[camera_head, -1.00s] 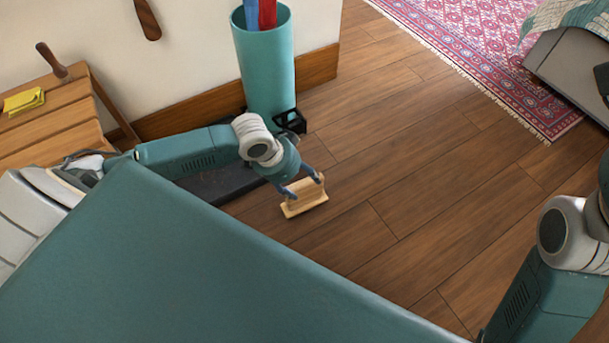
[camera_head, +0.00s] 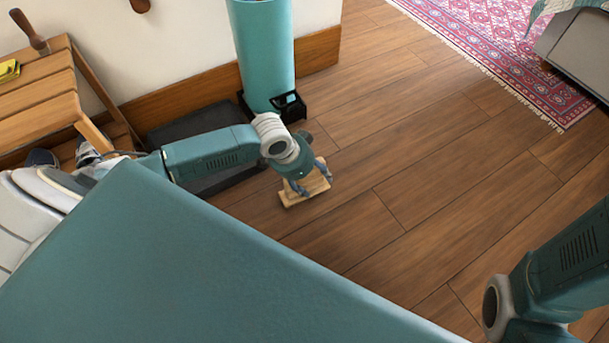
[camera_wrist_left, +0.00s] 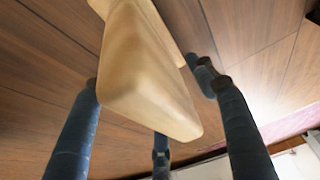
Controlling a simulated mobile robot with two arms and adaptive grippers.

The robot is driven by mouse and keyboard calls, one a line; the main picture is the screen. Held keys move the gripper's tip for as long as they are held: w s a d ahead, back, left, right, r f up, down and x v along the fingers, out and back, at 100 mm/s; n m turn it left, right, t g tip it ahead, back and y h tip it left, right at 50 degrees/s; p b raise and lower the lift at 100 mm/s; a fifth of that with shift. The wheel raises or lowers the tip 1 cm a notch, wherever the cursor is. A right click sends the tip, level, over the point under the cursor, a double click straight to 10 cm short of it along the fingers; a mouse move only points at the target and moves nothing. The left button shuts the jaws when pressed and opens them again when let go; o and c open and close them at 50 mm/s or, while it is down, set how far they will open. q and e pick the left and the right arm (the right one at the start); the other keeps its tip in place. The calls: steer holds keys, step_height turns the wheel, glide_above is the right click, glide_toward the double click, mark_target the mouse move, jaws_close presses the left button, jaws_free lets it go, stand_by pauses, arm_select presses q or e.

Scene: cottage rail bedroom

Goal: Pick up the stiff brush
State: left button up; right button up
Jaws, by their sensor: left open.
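The stiff brush, a pale wooden block with a handle-like upper part (camera_head: 288,197), lies on the wooden floor in the head view. My left gripper (camera_head: 313,182) is right over it, its fingers open and spread on either side. In the left wrist view the brush's pale wood (camera_wrist_left: 150,85) fills the upper middle between the blue fingers. I cannot tell whether any finger touches it. The bristles are hidden. My right arm shows at the lower right of the head view, but its gripper is out of view.
A tall teal cylinder (camera_head: 263,55) with a black base stands behind the arm by the wall. A dark tray (camera_head: 190,128) lies left of it, beside a wooden slatted bench (camera_head: 40,95) with shoes below. A red patterned rug (camera_head: 490,40) is at upper right. Floor right of the brush is clear.

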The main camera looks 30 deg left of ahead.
arm_select(q)
steer(key=shift+f+p, duration=0.2)
steer(key=shift+p, duration=0.25)
stand_by(0.4)
steer(key=shift+f, duration=0.1)
steer(key=shift+c, duration=0.5)
steer(key=c, duration=1.3)
